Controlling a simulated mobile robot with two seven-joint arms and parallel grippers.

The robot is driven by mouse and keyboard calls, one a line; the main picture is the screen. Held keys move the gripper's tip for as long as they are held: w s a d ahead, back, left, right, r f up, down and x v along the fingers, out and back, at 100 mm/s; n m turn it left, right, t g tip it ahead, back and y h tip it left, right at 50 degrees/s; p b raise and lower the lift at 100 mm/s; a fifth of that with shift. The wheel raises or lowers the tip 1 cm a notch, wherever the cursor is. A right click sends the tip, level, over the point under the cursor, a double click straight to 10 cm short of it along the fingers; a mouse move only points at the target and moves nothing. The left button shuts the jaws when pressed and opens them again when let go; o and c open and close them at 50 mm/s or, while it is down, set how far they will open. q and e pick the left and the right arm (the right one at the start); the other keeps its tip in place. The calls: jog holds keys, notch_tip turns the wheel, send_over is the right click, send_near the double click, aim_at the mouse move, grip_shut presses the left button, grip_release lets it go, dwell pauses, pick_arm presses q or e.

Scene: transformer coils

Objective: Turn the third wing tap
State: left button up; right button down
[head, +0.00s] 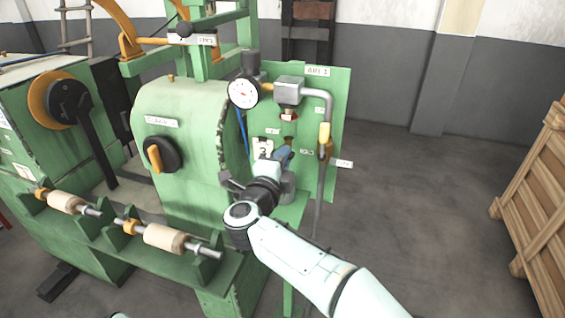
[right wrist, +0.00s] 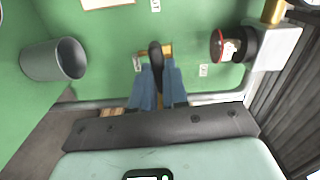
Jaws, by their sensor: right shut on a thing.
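My right gripper (head: 282,157) reaches the green panel (head: 337,90) on the machine's right side. In the right wrist view its blue fingers (right wrist: 155,85) are shut on the dark wing of a tap (right wrist: 155,52). The wing stands between the fingertips, in front of a brass body (right wrist: 169,49) on the green panel. In the head view the fingers and my wrist hide most of this tap. A white tag with a 3 (head: 263,148) is just left of the fingers. My left gripper is not in view.
A dial gauge (head: 243,93) is at upper left. A wooden crate (head: 535,190) stands far right; floor between is clear.

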jog(key=shift+m, duration=0.6)
jog(key=c, duration=1.1)
grip_release()
jog(key=shift+c, duration=0.2)
jog(key=b+v, duration=0.1)
jog(key=v, duration=1.2)
jog(key=shift+s, duration=0.2)
jog(key=shift+a, duration=0.1)
